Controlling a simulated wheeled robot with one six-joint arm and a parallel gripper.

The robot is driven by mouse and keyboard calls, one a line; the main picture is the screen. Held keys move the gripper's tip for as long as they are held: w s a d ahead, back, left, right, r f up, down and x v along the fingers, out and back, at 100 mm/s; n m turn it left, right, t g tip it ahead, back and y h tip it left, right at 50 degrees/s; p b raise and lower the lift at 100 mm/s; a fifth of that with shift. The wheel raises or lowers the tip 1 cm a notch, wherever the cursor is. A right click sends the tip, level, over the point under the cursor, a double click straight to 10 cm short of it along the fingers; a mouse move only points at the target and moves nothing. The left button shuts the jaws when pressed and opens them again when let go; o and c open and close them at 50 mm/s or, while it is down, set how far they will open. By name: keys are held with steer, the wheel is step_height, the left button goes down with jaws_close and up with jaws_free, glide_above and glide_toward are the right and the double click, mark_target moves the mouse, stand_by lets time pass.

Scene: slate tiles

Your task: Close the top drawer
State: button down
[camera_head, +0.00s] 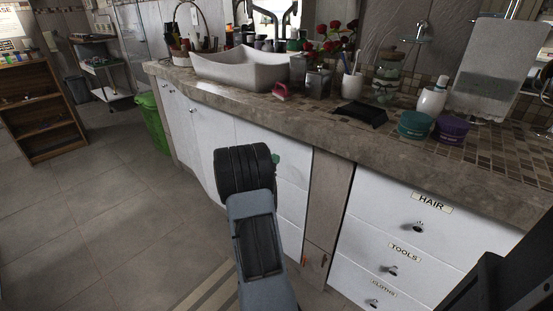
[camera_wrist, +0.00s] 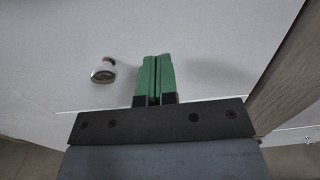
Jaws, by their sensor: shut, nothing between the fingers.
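My gripper (camera_head: 276,160) has green fingers pressed together with nothing between them. In the head view my arm hides most of it, with one green finger showing beside the white drawer front (camera_head: 294,165) left of the stone-coloured post. In the wrist view the shut fingers (camera_wrist: 156,78) point at a white front (camera_wrist: 215,45), right of a round metal knob (camera_wrist: 103,72). I cannot tell whether they touch the front. A seam runs below the knob. This top drawer looks nearly flush with the cabinet, but my arm hides much of it, so any gap is unclear.
Another drawer stack, labelled HAIR (camera_head: 431,202), TOOLS and CLOTHS, looks shut at the right. The counter (camera_head: 330,125) overhangs the fronts and holds a basin (camera_head: 240,68), jars and flowers. A green bin (camera_head: 152,123) stands farther left. The tiled floor (camera_head: 110,215) at left is clear.

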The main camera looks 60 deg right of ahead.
steer(key=w+a+p, duration=0.1)
steer(key=a+p, duration=0.1)
steer(key=a, duration=1)
steer(key=s+a+r+m+g+y+p, duration=0.1)
steer(key=s+a+r+m+y+p, duration=0.2)
steer(key=a+r+m+p, duration=0.25)
steer(key=s+a+r+m+y+p, duration=0.2)
steer(key=a+r+y+p, duration=0.15)
steer(key=r+p, duration=0.4)
steer(key=s+a+r+m+t+y+p, duration=0.2)
steer(key=a+r+p, duration=0.5)
steer(key=a, duration=0.5)
steer(key=s+a+r+m+t+y+p, duration=0.3)
steer(key=a+r+m+y+p, duration=0.4)
steer(key=a+r, duration=0.4)
steer(key=shift+s+a+r+t+y+p, duration=0.2)
steer(key=shift+a+r+t+y+p, duration=0.25)
steer(key=shift+a+y, duration=0.6)
steer(key=shift+d, duration=0.15)
